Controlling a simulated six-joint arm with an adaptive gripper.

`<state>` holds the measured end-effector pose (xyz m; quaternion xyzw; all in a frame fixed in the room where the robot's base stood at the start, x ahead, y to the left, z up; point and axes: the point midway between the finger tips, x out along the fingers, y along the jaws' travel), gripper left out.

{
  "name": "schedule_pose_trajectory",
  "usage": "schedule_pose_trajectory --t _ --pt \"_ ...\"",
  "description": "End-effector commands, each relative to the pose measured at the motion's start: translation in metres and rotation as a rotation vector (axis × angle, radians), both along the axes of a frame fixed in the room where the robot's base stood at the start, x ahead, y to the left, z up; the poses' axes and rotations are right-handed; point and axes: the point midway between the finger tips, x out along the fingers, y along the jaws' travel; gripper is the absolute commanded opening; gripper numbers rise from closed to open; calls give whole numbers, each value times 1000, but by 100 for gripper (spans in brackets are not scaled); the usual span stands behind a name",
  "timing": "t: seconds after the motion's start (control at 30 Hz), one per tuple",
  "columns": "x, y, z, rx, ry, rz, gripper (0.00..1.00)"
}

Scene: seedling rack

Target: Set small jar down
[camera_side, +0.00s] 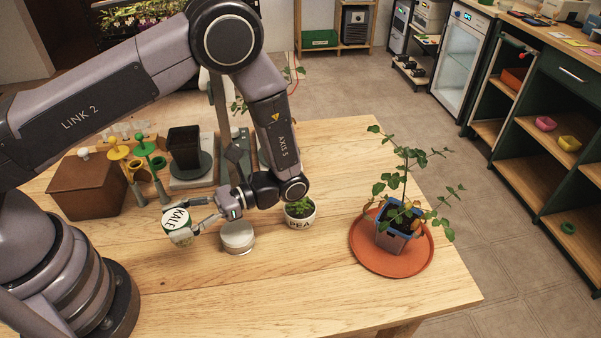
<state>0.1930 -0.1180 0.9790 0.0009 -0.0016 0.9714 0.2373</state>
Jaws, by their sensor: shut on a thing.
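A small jar (177,221) with a round white face lettered KALE is at the left of the table. My gripper (188,219) is shut on it, with its fingers reaching in from the right. The jar's lettered face points up and toward the camera. Whether its bottom touches the wooden table (290,270) or hangs just above it, I cannot tell. The fingers hide part of the jar's right side.
A pale round lidded jar (238,237) stands close right of the gripper, and a PEA pot (299,213) with a seedling is farther right. A blue-rimmed potted plant (396,236) stands on an orange saucer (380,268). A brown box (90,187) is behind left. The front table is clear.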

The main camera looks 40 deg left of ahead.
Motion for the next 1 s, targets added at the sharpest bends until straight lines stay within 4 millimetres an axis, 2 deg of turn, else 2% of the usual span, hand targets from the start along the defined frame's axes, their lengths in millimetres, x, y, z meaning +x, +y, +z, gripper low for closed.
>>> schedule_pose_trajectory --t 0.1,0.23,0.37,0.5,0.6,0.73,0.83,1.0 --pt "-14 -36 -9 2 2 301 9" --pt "-12 -80 -16 1 1 631 9" --pt "9 -120 -25 2 -1 959 9" --pt "44 -151 -34 2 -1 1272 9" --pt "70 -163 -40 1 -1 1444 9" --pt "93 -169 -46 0 -2 1589 10" --pt "102 -171 -49 0 -3 1643 10" --pt "105 -171 -59 0 -2 1660 10"
